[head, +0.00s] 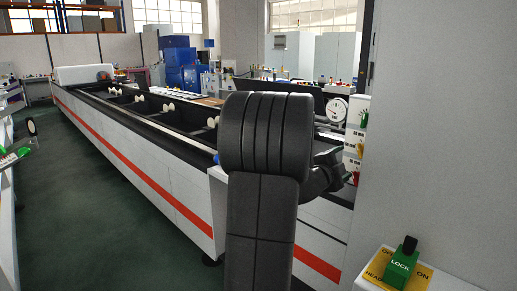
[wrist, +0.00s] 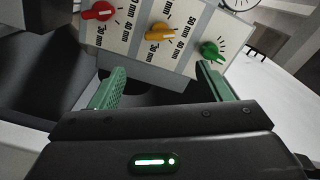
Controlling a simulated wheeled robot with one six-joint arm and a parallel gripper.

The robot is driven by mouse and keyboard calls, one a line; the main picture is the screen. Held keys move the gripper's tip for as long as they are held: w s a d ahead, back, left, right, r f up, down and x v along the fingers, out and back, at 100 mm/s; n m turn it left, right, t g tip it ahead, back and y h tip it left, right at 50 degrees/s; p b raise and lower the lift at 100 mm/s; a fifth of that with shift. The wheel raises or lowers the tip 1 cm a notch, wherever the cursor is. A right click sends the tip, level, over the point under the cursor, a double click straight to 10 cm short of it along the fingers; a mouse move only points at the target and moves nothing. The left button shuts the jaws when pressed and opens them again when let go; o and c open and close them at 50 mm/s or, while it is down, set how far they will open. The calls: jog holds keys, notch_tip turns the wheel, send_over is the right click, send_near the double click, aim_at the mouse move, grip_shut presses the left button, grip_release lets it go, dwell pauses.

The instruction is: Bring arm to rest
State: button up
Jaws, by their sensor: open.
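My gripper (wrist: 160,90) is open in the wrist view, with its two green fingers apart and nothing between them. Beyond the fingertips is a pale panel (wrist: 140,38) with a red knob (wrist: 98,11), a yellow knob (wrist: 162,33) and a green knob (wrist: 211,50). The fingers appear apart from the knobs. In the head view my dark arm stands up in the middle, and the gripper's fingers are hidden behind it. The panel's edge (head: 354,140) shows just right of the arm.
A long white loading rack (head: 140,155) with a red stripe runs back to the left. A round gauge (head: 336,109) stands near the panel. A grey wall (head: 445,130) closes off the right, with a green LOCK switch (head: 402,264) in front. The green floor (head: 90,210) at left is clear.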

aim_at(360, 152)
jog(key=p+x, duration=0.2)
jog(key=x, duration=1.1)
jog(key=shift+d, duration=0.1)
